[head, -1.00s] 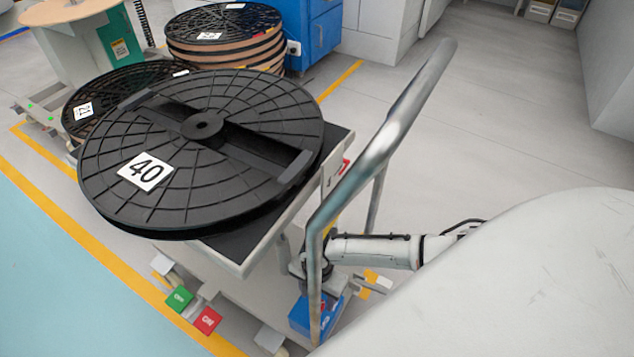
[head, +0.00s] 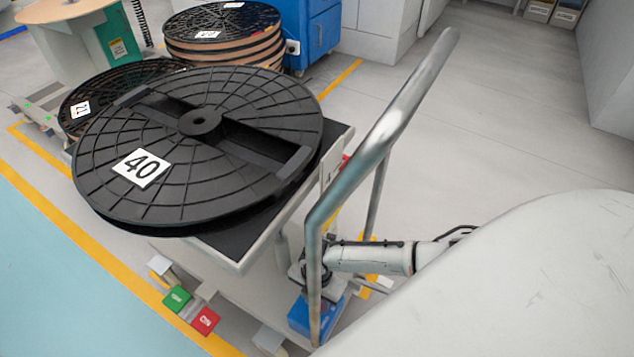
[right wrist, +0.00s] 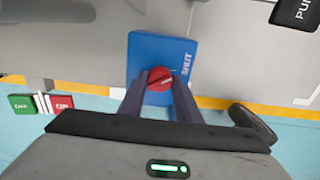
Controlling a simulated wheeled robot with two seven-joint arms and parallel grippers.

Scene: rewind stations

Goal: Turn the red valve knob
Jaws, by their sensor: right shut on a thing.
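The red valve knob (right wrist: 159,79) sits on a blue box (right wrist: 177,52) marked "SHUT" in the right wrist view. My right gripper (right wrist: 159,84) has one finger on each side of the knob and is shut on it. In the head view the blue box (head: 303,318) is low on the cart, behind the handle. My right gripper (head: 322,288) is above it there, and the knob is hidden. My left gripper is not in view.
The cart's bent metal handle (head: 379,137) rises in front of my right arm. A large black reel (head: 200,180) marked 40 lies on the cart. Green (head: 177,298) and red (head: 205,320) pedals are at the cart's lower left.

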